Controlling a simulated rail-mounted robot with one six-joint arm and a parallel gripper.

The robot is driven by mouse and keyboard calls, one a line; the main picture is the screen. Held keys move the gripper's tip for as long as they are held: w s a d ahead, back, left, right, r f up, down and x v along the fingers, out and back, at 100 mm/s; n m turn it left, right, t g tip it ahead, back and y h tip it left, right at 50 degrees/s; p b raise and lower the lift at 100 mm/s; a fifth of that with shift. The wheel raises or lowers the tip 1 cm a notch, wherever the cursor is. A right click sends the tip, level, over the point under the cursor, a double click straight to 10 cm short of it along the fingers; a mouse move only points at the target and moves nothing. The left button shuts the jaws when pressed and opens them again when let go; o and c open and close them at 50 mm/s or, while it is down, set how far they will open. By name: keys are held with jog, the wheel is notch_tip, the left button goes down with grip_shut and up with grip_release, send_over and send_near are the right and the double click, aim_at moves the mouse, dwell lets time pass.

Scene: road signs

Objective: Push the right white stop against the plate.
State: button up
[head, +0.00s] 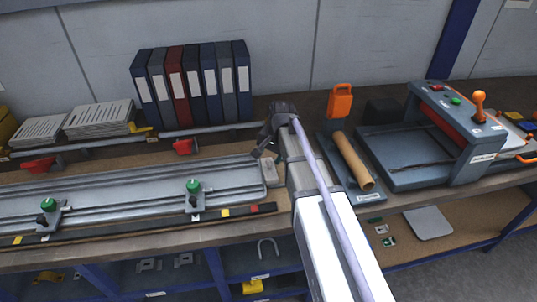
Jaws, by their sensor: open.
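A long grey metal fixture or plate (120,186) lies on the bench at left; I cannot tell where the plate ends and its bed begins. A small pale block (270,173), which looks like the right white stop, sits near its right end. I cannot tell whether the block touches the plate. My gripper (261,151) is open, just above and behind the pale block, pointing down and left. My arm covers the bench to the right of the block.
Two green-knobbed clamps (194,187) (48,205) stand along the fixture's front. Red clamps (184,147) (38,165) sit on a rail behind it. Binders (190,85) stand at the back. A cardboard tube (353,160) and a grey machine (440,135) are at right.

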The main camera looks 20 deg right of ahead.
aim_at(274, 170)
notch_tip(274, 170, up, 7)
jog(key=d+p, duration=0.1)
jog(key=p, duration=0.4)
jog(key=shift+s+r+p, duration=0.2)
jog(key=shift+s+p, duration=0.1)
jog(key=shift+s, duration=0.15)
